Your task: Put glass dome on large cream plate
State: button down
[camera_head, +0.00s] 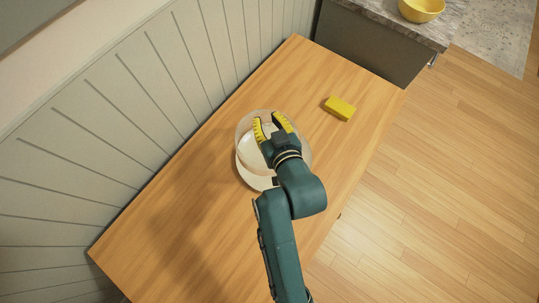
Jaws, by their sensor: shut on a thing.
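The clear glass dome (245,122) is in the middle of the wooden table top, in the head view. My gripper (270,124), with yellow fingertips, is shut on the dome near its top. The large cream plate (246,176) shows below the dome, partly covered by the dome and by my arm. The dome overlaps the plate in the picture and lies a little toward its upper side. I cannot tell whether the dome touches the plate or hangs above it.
A yellow sponge-like block (340,108) lies on the wooden table (185,215), right of my gripper. A panelled wall (130,110) runs along the table's left side. A grey counter with a yellow bowl (421,10) stands at the upper right. The table's lower left is clear.

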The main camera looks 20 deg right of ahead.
jog(key=shift+s+d+f, duration=0.15)
jog(key=shift+d, duration=1.05)
notch_tip(320, 180, down, 10)
jog(key=b, duration=0.1)
jog(key=shift+r, duration=0.25)
jog(key=c, duration=0.8)
grip_release()
jog(key=shift+f, duration=0.25)
